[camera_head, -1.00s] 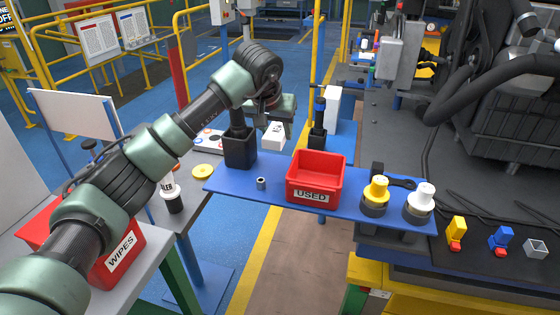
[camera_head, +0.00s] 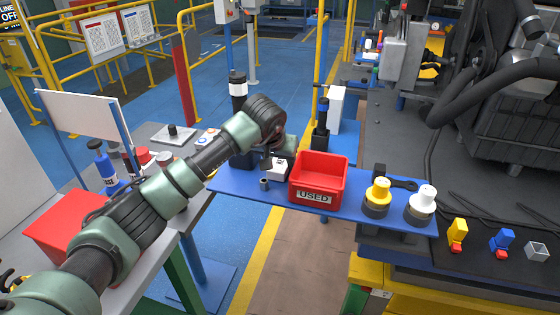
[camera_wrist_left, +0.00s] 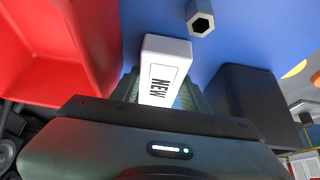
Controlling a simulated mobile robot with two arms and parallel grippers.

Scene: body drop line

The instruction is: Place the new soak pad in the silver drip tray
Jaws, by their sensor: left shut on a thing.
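A white block marked NEW (camera_wrist_left: 165,68), which I take to be the new soak pad, is between the fingers of my left gripper (camera_wrist_left: 160,95). The gripper is shut on it. In the head view the block (camera_head: 279,169) is low over the blue shelf, left of the red USED bin; I cannot tell whether it touches the shelf. My right gripper is not in view.
The red USED bin (camera_head: 317,183) and a grey hollow hexagonal piece (camera_head: 264,185) are close to the block. A dark box (camera_wrist_left: 245,100) is on its other side.

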